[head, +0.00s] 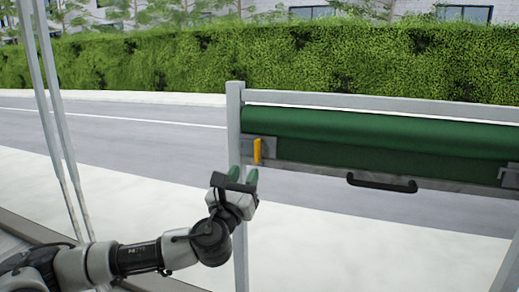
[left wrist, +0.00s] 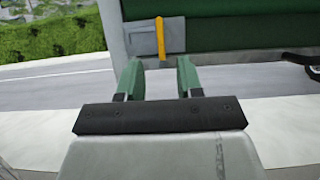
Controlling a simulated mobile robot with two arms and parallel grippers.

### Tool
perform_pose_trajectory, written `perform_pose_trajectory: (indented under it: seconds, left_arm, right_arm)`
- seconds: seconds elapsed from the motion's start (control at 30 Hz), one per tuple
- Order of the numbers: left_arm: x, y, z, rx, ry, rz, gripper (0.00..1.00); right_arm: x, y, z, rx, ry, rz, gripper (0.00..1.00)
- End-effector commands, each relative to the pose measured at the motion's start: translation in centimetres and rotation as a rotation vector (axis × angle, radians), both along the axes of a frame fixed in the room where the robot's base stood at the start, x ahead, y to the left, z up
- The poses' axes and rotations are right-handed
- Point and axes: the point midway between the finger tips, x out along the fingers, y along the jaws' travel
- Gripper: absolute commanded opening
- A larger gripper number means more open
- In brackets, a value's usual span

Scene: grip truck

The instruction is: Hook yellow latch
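The yellow latch (head: 257,151) is a short upright bar on a grey plate at the left end of the green panel (head: 380,135). It also shows in the left wrist view (left wrist: 160,38), upright, beyond my fingertips and roughly centred between them. My left gripper (head: 243,176) is just below and slightly left of the latch in the head view. Its green fingers (left wrist: 159,75) are apart with nothing between them. They appear clear of the latch. My right gripper is in neither view.
A grey post (head: 234,120) stands just left of the latch. A black handle (head: 381,183) sticks out along the panel's lower edge. Another grey plate (head: 510,175) is at the right end. A road and hedge (head: 150,60) lie behind. Grey poles (head: 55,110) stand at left.

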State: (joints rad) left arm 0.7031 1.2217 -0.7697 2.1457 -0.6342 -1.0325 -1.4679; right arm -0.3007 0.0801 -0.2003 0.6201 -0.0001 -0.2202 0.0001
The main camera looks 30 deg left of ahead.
Motion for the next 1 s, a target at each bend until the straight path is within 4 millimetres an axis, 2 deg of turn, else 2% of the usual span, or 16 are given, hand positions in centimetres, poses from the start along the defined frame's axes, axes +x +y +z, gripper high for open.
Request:
perform_pose_trajectory:
  seconds: [0.03, 0.1, 0.4, 0.6, 0.83, 0.87, 1.0]
  left_arm:
    - [0.9, 0.2, 0.9, -0.003, -0.002, 0.0, 0.36]
    - [2.2, 0.5, 1.5, -0.004, -0.002, 0.0, 0.36]
    - [6.6, 1.6, 3.1, -0.003, 0.0, 0.0, 0.36]
    - [7.7, 1.8, 3.3, -0.003, 0.0, -0.002, 0.36]
    - [7.7, 1.9, 3.3, -0.003, 0.0, -0.002, 0.36]
    - [7.7, 1.9, 3.3, -0.003, 0.0, -0.002, 0.35]
    - [7.7, 1.9, 3.3, -0.003, 0.0, -0.002, 0.13]
  right_arm:
    - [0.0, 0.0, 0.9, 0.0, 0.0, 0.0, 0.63]
    - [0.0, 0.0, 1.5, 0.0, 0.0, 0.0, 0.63]
    - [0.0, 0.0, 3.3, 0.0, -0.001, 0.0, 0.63]
    - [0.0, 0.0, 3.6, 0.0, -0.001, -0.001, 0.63]
    - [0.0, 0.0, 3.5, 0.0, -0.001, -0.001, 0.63]
    - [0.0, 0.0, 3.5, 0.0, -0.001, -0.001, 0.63]
    - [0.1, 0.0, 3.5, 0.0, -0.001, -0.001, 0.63]
